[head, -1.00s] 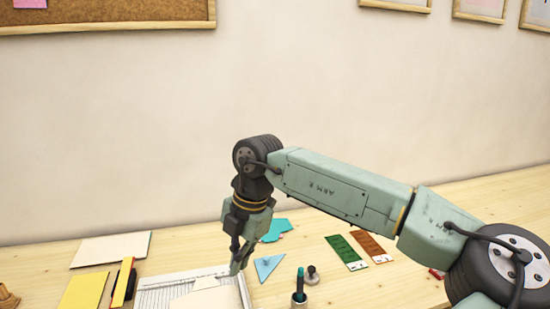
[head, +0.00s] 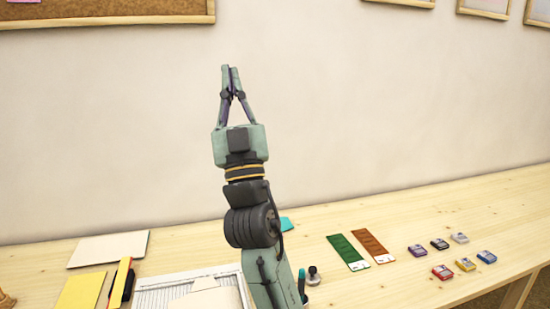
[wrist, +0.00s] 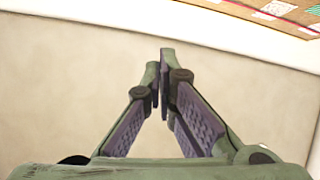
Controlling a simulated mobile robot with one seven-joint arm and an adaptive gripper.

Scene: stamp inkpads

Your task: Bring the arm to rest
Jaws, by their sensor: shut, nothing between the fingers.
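My gripper (head: 232,68) is raised well above the table in the head view, with its fingers pointing up in front of the bare wall. Its fingertips are together and nothing is between them. In the wrist view the gripper (wrist: 161,58) also shows shut and empty, facing the wall. My arm rises from the bottom of the head view and hides part of the table behind it.
The wooden table (head: 400,215) holds several small inkpads (head: 440,244) at the right, a green card (head: 348,252), a brown card (head: 373,246), a stamp (head: 313,275), a ruled white board (head: 160,290) and a yellow pad (head: 82,291). A corkboard (head: 110,14) hangs on the wall.

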